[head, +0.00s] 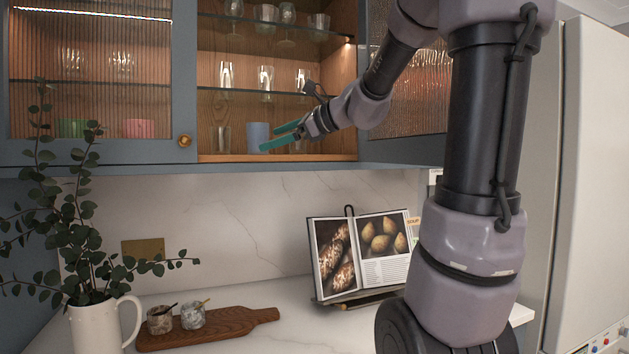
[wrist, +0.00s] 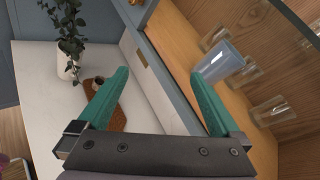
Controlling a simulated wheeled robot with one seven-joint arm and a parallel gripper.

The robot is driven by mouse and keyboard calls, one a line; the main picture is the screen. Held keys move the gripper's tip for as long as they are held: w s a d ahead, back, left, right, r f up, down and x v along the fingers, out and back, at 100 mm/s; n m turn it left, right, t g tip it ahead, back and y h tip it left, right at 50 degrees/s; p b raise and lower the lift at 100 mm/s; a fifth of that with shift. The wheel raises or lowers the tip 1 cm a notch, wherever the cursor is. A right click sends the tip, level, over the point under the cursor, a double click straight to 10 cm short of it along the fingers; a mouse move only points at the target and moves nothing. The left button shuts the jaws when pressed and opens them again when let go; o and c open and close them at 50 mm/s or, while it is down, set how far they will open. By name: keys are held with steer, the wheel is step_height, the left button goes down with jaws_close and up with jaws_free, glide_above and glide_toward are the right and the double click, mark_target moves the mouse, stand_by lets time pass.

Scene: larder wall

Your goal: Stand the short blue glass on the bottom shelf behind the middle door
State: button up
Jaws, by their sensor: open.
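The short blue glass (head: 258,136) stands upright on the bottom shelf (head: 325,156) of the open middle bay. It also shows in the wrist view (wrist: 222,62), close to the tip of the finger on the right. My gripper (head: 267,140), with teal fingers, reaches into the front of this bay from the right. In the wrist view my gripper (wrist: 158,76) is open and nothing is between its fingers. The glass lies outside the gap. I cannot tell whether the finger touches it.
Clear glasses stand near the blue one, one to its left (head: 224,138) and others visible in the wrist view (wrist: 272,110). A glass shelf (head: 215,90) with glasses hangs above. A reeded-glass door (head: 90,70) closes the left bay. Below, the counter holds a plant jug (head: 97,325), board and cookbook.

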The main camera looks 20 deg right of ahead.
steer(key=s+d+f+n+g+h, duration=0.1)
steer(key=s+d+f+n+h, duration=0.1)
steer(key=s+f+n+h, duration=0.2)
steer(key=s+d+f+n+g+h, duration=0.2)
steer(key=s+f+n+h, duration=0.2)
steer(key=s+f+n, duration=0.5)
steer(key=s+n, duration=0.4)
steer(key=s, duration=0.4)
steer(key=shift+d+f, duration=0.2)
steer(key=shift+d, duration=0.05)
steer(key=shift+c, duration=0.3)
